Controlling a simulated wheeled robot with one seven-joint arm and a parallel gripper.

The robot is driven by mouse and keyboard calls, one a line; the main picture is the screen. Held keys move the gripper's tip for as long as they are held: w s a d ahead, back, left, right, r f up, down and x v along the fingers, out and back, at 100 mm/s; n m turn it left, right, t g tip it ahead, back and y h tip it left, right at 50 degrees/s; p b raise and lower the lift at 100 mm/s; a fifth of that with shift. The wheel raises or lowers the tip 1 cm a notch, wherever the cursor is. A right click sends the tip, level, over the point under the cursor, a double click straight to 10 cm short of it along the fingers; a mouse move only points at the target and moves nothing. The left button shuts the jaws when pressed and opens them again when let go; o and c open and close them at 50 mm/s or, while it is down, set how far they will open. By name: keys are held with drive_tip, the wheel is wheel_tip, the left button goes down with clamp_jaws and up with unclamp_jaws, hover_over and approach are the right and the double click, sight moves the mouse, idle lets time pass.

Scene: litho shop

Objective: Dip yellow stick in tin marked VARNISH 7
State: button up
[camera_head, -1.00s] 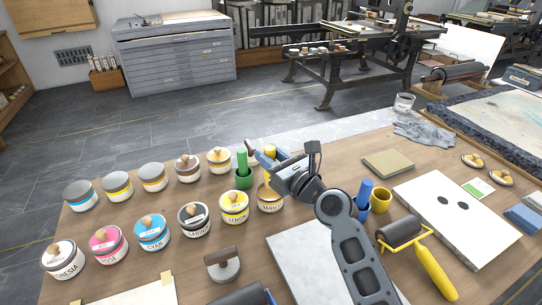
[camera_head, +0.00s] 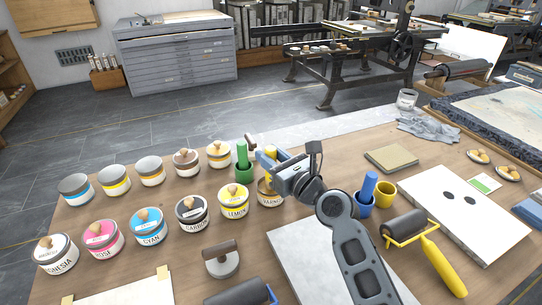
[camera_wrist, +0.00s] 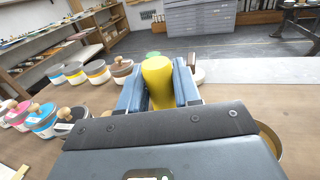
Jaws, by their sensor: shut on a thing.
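My gripper (camera_head: 268,160) is shut on the yellow stick (camera_wrist: 157,80), which stands between the two blue fingers in the wrist view. In the head view only a little yellow shows by the fingers. The tin marked VARNISH (camera_head: 270,193) stands at the right end of the front tin row, just below my gripper in the picture. My gripper hides part of its top and label, and I cannot read a number on it. I cannot tell whether the stick touches the tin.
The LEMON tin (camera_head: 234,203) stands just left of the varnish tin. A green cup with a green stick (camera_head: 242,165) is close behind. A blue cup with a blue stick (camera_head: 366,193) and a yellow cup (camera_head: 383,194) are to the right. A grey slab (camera_head: 310,245) lies in front.

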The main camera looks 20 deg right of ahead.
drive_tip(key=shift+f, duration=0.7)
idle(1.8)
drive_tip(key=shift+r, duration=0.1)
wheel_tip(320, 180, up, 7)
drive_tip(key=p, duration=0.7)
drive_tip(key=shift+r+p, duration=0.1)
drive_tip(key=shift+p, duration=0.25)
